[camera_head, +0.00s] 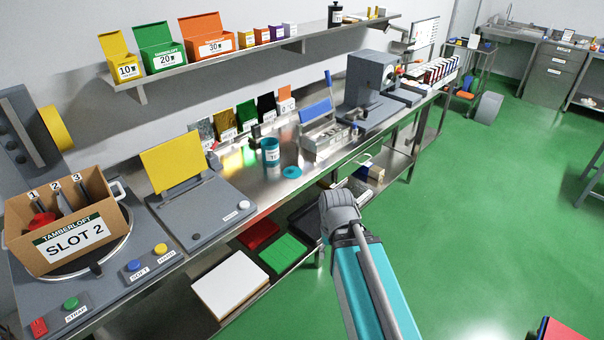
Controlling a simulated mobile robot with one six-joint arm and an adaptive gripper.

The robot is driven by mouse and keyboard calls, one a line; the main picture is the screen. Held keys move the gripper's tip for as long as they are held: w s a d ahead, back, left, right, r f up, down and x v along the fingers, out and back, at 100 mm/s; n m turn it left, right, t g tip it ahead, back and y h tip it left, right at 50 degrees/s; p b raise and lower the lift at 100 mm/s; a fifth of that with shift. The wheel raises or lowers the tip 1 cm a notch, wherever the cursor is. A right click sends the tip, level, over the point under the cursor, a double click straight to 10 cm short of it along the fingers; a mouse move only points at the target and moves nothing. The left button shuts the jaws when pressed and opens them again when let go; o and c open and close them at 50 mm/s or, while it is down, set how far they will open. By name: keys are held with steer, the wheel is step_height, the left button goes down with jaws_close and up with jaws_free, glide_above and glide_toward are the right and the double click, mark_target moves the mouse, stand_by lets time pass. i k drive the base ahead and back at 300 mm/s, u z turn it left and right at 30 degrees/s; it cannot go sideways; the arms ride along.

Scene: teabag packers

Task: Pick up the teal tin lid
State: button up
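The teal tin lid (291,172) is a small flat round disc lying on the steel workbench. It is just right of and in front of an upright teal tin (270,152) with a white label, and apart from it. My arm comes up from the bottom of the head view, right of and nearer than the lid, ending in a grey joint over the bench's front edge. My gripper's fingers do not show, so I see nothing of its opening or hold. The lid is in clear view.
Left of the tin is a grey machine with a raised yellow flap (172,163). Right of the lid stands a metal box device with a blue lever (316,110). Packets stand behind. A shelf with coloured boxes (208,37) hangs above. Bare steel surrounds the lid.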

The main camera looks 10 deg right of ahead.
mark_target(292, 172)
steer(key=u, duration=0.1)
steer(key=i, duration=0.95)
steer(key=z, duration=0.05)
